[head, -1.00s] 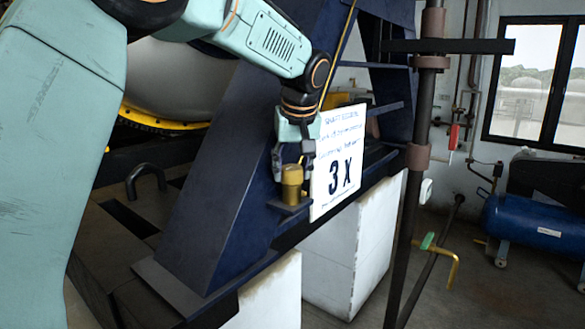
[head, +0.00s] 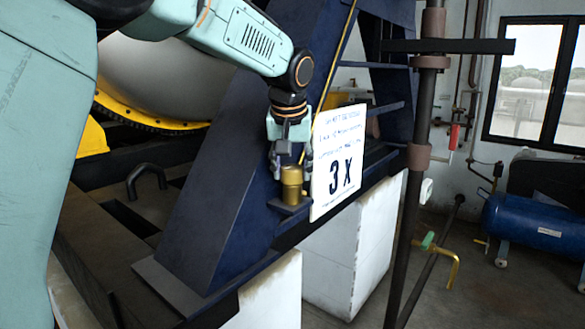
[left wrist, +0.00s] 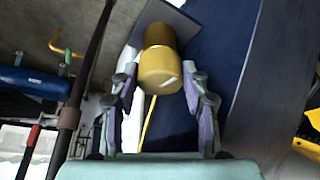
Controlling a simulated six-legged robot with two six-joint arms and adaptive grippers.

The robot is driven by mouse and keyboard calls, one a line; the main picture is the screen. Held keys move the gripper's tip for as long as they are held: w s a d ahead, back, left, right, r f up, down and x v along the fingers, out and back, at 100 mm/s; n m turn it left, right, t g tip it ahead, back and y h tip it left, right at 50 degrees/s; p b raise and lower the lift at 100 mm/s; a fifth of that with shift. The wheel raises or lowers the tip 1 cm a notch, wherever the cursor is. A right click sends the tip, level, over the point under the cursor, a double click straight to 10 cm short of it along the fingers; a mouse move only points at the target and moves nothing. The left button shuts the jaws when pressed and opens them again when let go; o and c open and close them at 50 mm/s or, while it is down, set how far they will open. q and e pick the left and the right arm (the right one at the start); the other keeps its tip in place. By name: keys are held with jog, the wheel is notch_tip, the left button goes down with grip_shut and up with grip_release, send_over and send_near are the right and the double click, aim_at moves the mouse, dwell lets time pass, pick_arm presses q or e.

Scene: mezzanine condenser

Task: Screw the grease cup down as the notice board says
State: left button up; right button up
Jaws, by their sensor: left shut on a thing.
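The brass grease cup (head: 291,192) stands upright on a small dark blue bracket (head: 289,208) on the frame. My left gripper (head: 291,174) comes from above, its fingers on either side of the cup's top, and is shut on it. In the left wrist view the cup (left wrist: 159,68) lies between the two fingertips (left wrist: 160,79), with a light mark on its near end. The white notice board (head: 338,162) beside the cup reads "3 X" in large print; its smaller lines are too blurred to read. My right gripper is in neither view.
A sloping dark blue frame leg (head: 215,170) stands close left of the cup. A dark vertical pipe (head: 413,200) rises right of the board. A blue tank (head: 530,222) stands on the floor at the right. White plinths (head: 350,245) are below.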

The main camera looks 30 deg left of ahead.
pick_arm(q)
jog(key=shift+a+r+m+h, duration=0.15)
jog(key=shift+m+h, duration=0.35)
jog(key=shift+m, duration=0.7)
jog(key=shift+m, duration=0.3)
jog(key=o, duration=0.8)
jog(key=shift+o, duration=0.3)
